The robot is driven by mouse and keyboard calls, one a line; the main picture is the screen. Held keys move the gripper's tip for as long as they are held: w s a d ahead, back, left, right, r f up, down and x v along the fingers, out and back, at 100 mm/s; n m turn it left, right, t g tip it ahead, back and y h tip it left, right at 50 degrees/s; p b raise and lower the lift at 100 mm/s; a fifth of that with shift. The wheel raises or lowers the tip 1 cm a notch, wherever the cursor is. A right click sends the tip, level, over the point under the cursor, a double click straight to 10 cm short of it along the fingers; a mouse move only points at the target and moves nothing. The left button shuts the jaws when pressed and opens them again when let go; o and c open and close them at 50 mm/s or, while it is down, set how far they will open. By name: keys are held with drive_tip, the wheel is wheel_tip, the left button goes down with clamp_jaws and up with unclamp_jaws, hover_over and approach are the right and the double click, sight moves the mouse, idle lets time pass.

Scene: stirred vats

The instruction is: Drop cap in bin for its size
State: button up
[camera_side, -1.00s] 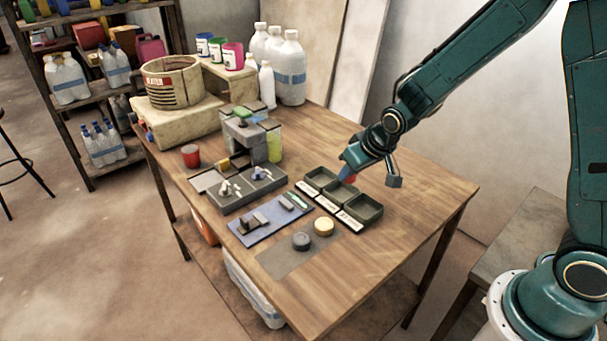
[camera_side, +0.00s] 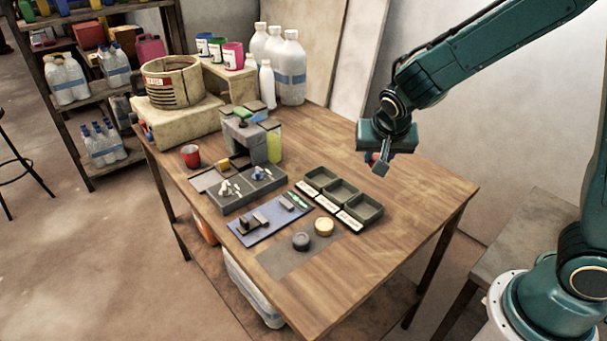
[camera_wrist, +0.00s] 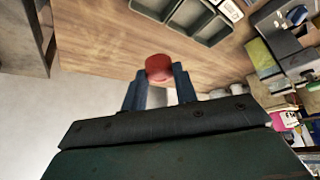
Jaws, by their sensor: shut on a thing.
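My gripper (camera_side: 376,158) is above the table, behind and to the right of the bins. In the wrist view my gripper (camera_wrist: 160,84) is shut on a red cap (camera_wrist: 158,66), held between its blue fingertips. In the side view the cap is mostly hidden by the gripper. Three dark green bins sit in a row with white labels along their front: a far bin (camera_side: 322,174), a middle bin (camera_side: 344,188) and a near bin (camera_side: 379,211). The label writing is too small to read.
A blue tray (camera_side: 268,235) with small parts lies left of the bins. A grey block with valves (camera_side: 250,201) and a stirrer unit (camera_side: 243,140) stand behind it. A red cup (camera_side: 190,155) stands farther left. The table's right side (camera_side: 430,192) is clear.

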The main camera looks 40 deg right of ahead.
drive_tip(key=shift+f, duration=0.1)
drive_tip(key=shift+f, duration=2.95)
drive_tip(key=o, duration=1.1)
drive_tip(key=shift+c, duration=0.2)
drive_tip(key=shift+r, duration=0.15)
drive_tip(key=v, duration=1.3)
drive_tip(key=shift+s+a+r, duration=0.15)
drive_tip(key=shift+r, duration=0.1)
